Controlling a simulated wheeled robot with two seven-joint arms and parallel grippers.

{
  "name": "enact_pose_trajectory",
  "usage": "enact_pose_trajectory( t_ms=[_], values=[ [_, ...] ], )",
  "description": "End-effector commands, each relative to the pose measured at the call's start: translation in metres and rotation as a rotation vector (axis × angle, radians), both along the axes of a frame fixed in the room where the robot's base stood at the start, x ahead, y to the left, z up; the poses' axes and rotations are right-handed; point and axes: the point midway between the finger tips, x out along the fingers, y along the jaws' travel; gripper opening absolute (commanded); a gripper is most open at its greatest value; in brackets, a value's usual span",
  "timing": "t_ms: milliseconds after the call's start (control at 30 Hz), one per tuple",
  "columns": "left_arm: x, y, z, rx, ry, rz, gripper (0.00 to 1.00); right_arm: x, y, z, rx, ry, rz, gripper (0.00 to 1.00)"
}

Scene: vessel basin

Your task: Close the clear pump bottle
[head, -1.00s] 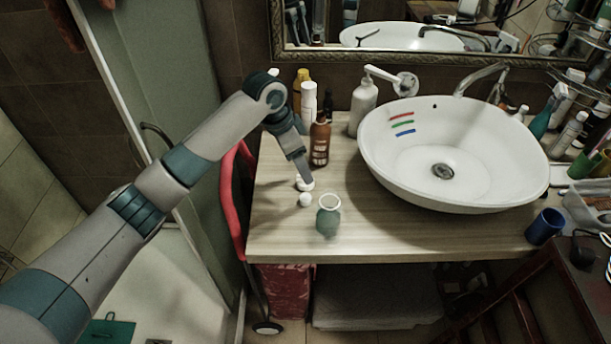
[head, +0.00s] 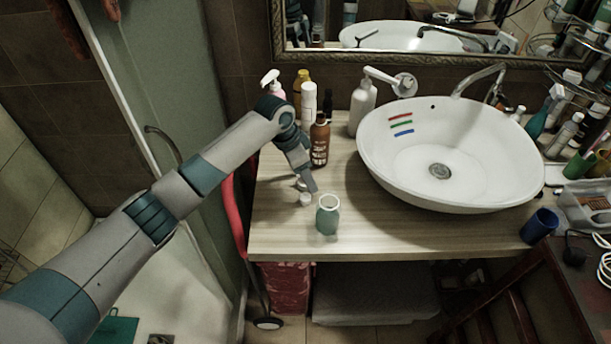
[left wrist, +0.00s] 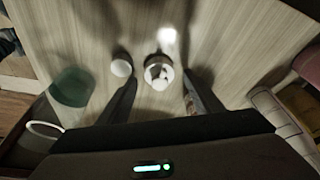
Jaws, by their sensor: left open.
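The clear pump bottle (head: 328,218) is a greenish see-through jar with an open, pale-rimmed mouth. It stands upright on the counter's front left part; in the left wrist view its green body (left wrist: 72,87) is at the left. A white pump top (left wrist: 158,72) lies on the counter, with a small round white piece (left wrist: 121,68) beside it. In the head view the round piece (head: 305,199) is just left of the bottle; the pump top is mostly hidden by my gripper. My left gripper (head: 312,186) points down, open, with its fingers (left wrist: 160,92) spread towards the pump top. My right gripper is out of view.
A brown bottle (head: 319,142) and other bottles stand behind my gripper. A white dispenser (head: 362,108) and the large basin (head: 470,175) are to the right. The counter (head: 375,235) is clear right of the clear bottle. A red rail (head: 234,215) runs along its left side.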

Motion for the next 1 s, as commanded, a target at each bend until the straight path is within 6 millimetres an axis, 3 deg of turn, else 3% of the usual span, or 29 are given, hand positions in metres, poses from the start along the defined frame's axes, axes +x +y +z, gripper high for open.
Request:
enact_pose_trajectory(
  t_ms=[567,767,1000],
  values=[
    [0.0007,-0.0015,-0.0074,0.001,-0.001,-0.001,0.59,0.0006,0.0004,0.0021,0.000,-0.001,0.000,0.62],
    [0.0006,-0.0014,-0.0074,0.001,-0.001,-0.001,0.17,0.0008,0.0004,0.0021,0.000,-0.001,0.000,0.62],
    [0.0006,-0.0014,-0.0074,0.001,-0.001,-0.001,0.17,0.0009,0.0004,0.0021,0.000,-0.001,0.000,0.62]
  ],
)
